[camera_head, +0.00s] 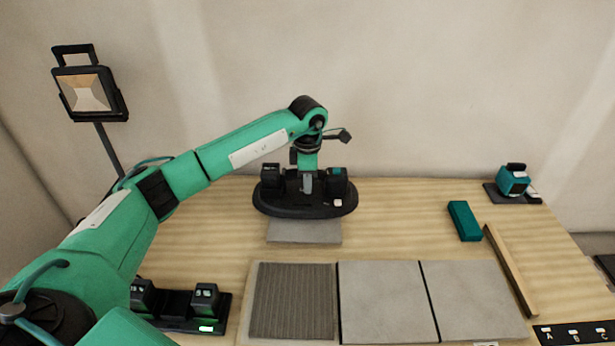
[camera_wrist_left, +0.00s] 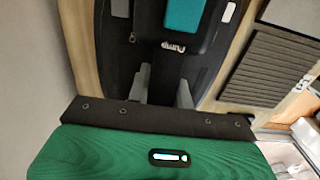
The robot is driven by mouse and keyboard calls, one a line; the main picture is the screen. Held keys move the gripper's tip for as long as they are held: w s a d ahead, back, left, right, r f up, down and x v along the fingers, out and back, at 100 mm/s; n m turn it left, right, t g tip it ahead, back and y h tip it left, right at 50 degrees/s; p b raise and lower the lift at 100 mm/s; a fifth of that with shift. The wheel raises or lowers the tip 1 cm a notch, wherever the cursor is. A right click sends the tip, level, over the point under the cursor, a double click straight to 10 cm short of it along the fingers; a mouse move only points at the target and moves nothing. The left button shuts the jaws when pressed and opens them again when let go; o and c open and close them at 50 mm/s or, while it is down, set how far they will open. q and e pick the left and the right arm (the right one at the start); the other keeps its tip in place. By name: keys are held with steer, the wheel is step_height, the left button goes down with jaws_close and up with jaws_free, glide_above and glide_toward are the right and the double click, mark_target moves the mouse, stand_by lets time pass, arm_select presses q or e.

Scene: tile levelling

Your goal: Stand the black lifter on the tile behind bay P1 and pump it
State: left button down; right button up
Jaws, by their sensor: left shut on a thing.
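The black lifter (camera_head: 272,203) has an oval base with a dark block at each end. It is at the back middle of the table, over the rear of a loose grey tile (camera_head: 305,233) behind the ribbed bay (camera_head: 293,302). I cannot tell whether the lifter touches the tile. My left gripper (camera_head: 308,184) points down and is shut on the lifter's middle. In the left wrist view the lifter (camera_wrist_left: 118,60) shows a "Pump" label and a teal block, with my grey fingers (camera_wrist_left: 162,85) at its middle. My right gripper is not in view.
Two grey tiles (camera_head: 383,303) lie right of the ribbed bay. A wooden bar (camera_head: 511,272), a teal block (camera_head: 464,221) and a teal-and-black device (camera_head: 513,181) are at the right. A black dock (camera_head: 178,310) stands front left. A lamp (camera_head: 88,92) stands behind my left arm.

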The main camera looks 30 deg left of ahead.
mark_target(306, 197)
arm_select(q)
steer(key=shift+f+b, duration=0.75)
steer(key=shift+f, duration=0.85)
steer(key=shift+f+b, duration=0.3)
steer(key=shift+f, duration=0.35)
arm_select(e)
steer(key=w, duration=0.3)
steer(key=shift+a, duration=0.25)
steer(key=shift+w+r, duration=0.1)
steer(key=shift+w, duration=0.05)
arm_select(q)
steer(key=shift+f, duration=0.2)
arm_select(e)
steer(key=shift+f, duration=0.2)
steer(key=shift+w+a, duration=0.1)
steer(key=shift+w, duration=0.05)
arm_select(q)
steer(key=shift+f+b, duration=0.2)
steer(key=shift+b, duration=0.15)
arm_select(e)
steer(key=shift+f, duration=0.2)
arm_select(q)
steer(key=shift+s+a+f+b, duration=0.15)
steer(key=shift+a+f+b, duration=0.05)
steer(key=shift+f+b, duration=0.3)
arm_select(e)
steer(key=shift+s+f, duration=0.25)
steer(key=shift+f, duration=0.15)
